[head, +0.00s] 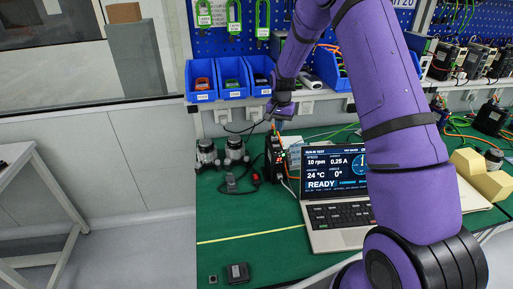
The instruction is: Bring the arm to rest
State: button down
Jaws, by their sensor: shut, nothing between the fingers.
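My purple-sleeved arm rises from the lower right, bends at the top of the picture and comes down to my gripper (277,118). The gripper is small and dark here and points down, with its fingers together and nothing seen between them. It hangs in front of the wall sockets, above a black controller box (274,158) with an orange-lit side and cables. I cannot tell whether the fingertips touch the cables near the box top. Two grey-black joint actuators (206,155) (235,150) stand on the green bench (235,207), left of the box.
An open laptop (335,215) right of the box shows "READY", 10 rpm and 0.25 A. Blue bins (233,90) sit on the back ledge. A dark small block (238,272) lies at the front. Yellow blocks (487,178) stand at right. The bench's front left is mostly clear.

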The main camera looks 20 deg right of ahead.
jog(key=shift+r, duration=0.1)
jog(key=s+a+r+n+t, duration=0.1)
jog(key=s+a+r, duration=0.1)
jog(key=s+r, duration=0.45)
jog(key=s+a+r+n+t, duration=0.15)
jog(key=s+r, duration=0.25)
jog(key=r, duration=0.6)
jog(key=s+a+r+n, duration=0.1)
jog(key=s+a+r, duration=0.2)
jog(key=s+r, duration=0.35)
jog(key=s+a+r+n+t, duration=0.1)
jog(key=s+a+r+n, duration=0.1)
jog(key=s, duration=1)
jog(key=s+a+r+n+t, duration=0.1)
jog(key=s+r, duration=0.4)
jog(key=s, duration=0.7)
jog(key=shift+s+a+r+n+t, duration=0.25)
jog(key=shift+a+n+t, duration=0.1)
jog(key=shift+n, duration=0.5)
